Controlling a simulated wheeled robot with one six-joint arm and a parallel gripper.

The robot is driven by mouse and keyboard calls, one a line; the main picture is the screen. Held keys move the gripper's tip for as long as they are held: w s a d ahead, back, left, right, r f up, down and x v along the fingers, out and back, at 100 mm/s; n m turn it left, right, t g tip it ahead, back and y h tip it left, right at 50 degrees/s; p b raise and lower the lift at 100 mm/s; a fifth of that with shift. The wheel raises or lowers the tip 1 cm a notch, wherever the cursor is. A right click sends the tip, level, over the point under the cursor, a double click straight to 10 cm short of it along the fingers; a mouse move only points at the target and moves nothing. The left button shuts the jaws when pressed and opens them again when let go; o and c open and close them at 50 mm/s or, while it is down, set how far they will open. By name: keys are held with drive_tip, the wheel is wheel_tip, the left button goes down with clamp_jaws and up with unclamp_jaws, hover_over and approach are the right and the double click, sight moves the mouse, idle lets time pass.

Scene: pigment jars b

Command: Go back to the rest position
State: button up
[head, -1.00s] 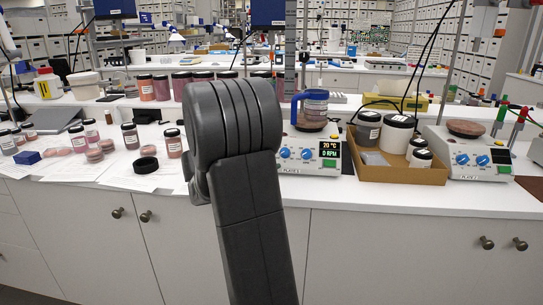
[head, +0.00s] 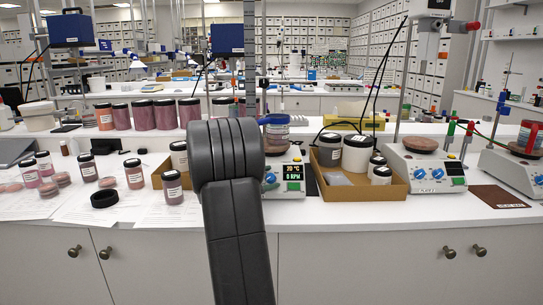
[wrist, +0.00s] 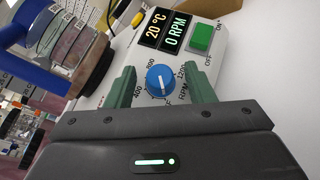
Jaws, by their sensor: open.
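My gripper (wrist: 160,88) shows in the wrist view with its two green fingers apart. A blue knob (wrist: 160,81) of the hotplate (wrist: 120,65) lies between them in the picture; contact cannot be told. The hotplate's display reads 20 °C and 0 RPM. A blue-handled vessel (wrist: 65,45) with reddish contents is on its plate. In the head view my bent arm stands in front of the counter and hides the gripper and part of the hotplate (head: 290,180). The vessel's top (head: 275,125) shows just above the arm's right side.
A cardboard box (head: 370,188) with several jars stands right of the hotplate. Two more hotplates (head: 425,172) (head: 515,172) follow at the right. Clear counter (head: 340,214) runs along the front edge.

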idle(0.4)
